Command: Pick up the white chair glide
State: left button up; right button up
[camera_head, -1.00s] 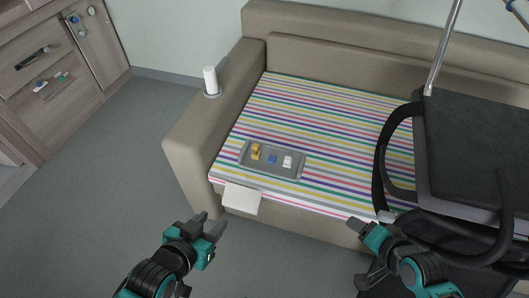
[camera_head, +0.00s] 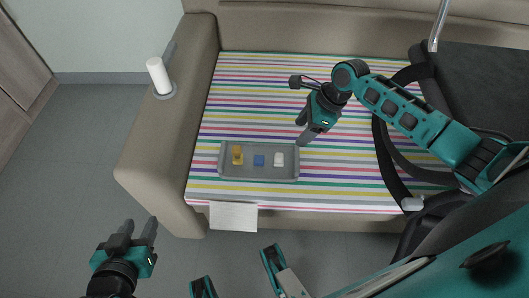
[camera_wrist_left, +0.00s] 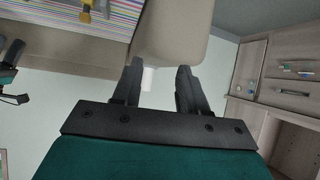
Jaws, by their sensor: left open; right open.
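The white chair glide (camera_head: 278,160) appears to be the small white piece at the right end of a shallow grey tray (camera_head: 258,178) on the striped sofa seat. A blue piece (camera_head: 259,160) and a yellow-orange piece (camera_head: 237,155) sit to its left in the tray. My right gripper (camera_head: 301,131) reaches over the sofa, open and empty, its fingers just above and right of the glide in the picture. My left gripper (camera_head: 139,224) is open and empty in front of the sofa at lower left; its open fingers also show in the left wrist view (camera_wrist_left: 160,68).
A white cylinder (camera_head: 158,74) stands on the sofa's left armrest (camera_head: 150,140). A white panel (camera_head: 233,216) is at the seat's front edge. A dark chair-like object with black loops (camera_head: 470,90) fills the right side. Floor at left is clear.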

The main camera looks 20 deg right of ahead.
jog(key=b, duration=0.3)
send_near(281, 156)
notch_tip(281, 156, down, 2)
jog(key=shift+w+a+f+b, duration=0.25)
jog(key=shift+a+f, duration=0.05)
jog(key=shift+f, duration=0.25)
jog(key=shift+w+a+f+b, duration=0.25)
jog(key=shift+a+f, duration=0.05)
jog(key=shift+f, duration=0.2)
jog(key=b+x, duration=0.2)
jog(key=x, duration=0.1)
jog(key=shift+a+f, duration=0.1)
jog(key=shift+f, duration=0.25)
jog(key=shift+a+f+b, duration=0.15)
jog(key=shift+f+b, duration=0.1)
jog(key=shift+b, duration=0.1)
pick_arm(q)
jog(key=shift+h, duration=0.3)
jog(key=f, duration=0.1)
jog(key=d+f, duration=0.1)
jog(key=f, duration=0.2)
jog(key=shift+d+f, duration=0.3)
jog(key=shift+d, duration=0.1)
pick_arm(e)
jog(key=shift+r, duration=0.1)
jog(key=shift+c, duration=0.3)
pick_arm(q)
jog(key=shift+a, duration=0.2)
pick_arm(e)
grip_shut()
